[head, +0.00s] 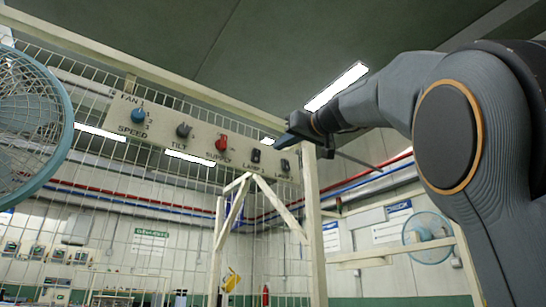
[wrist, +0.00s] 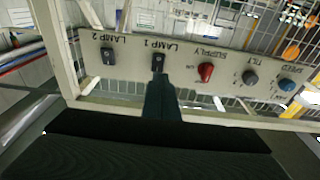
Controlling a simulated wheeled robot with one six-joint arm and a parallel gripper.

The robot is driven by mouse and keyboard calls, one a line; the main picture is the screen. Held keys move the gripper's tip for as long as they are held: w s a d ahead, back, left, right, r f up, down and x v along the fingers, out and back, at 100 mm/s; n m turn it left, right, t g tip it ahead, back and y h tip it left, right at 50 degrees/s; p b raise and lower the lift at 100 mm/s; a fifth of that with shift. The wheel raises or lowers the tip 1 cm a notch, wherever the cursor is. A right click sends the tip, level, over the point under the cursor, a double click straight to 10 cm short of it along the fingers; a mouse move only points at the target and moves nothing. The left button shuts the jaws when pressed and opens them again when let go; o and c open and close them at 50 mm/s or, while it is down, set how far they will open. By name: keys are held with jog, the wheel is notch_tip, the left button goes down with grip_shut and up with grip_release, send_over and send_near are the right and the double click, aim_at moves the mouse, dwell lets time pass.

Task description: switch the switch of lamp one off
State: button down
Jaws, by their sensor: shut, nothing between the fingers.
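The lamp one switch (wrist: 158,62) is a small black rocker on a beige panel, labelled LAMP 1, upside down in the wrist view. It also shows in the head view (head: 255,155). My gripper (wrist: 160,78) is shut and empty, its fingertips right at the near edge of this switch in the wrist view. I cannot tell whether they touch it or which way the rocker is tipped. In the head view my gripper (head: 284,141) is at the panel's right end, by the lamp switches. The lamp two switch (wrist: 107,56) is a similar black rocker beside it.
The panel (head: 165,127) also carries a red supply knob (head: 221,143), a dark tilt knob (head: 184,130) and a blue speed knob (head: 138,115). It hangs on a wire mesh frame with a post (head: 313,220) at right. A fan (head: 62,150) stands at the left.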

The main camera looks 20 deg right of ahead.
jog(key=shift+v, duration=1.05)
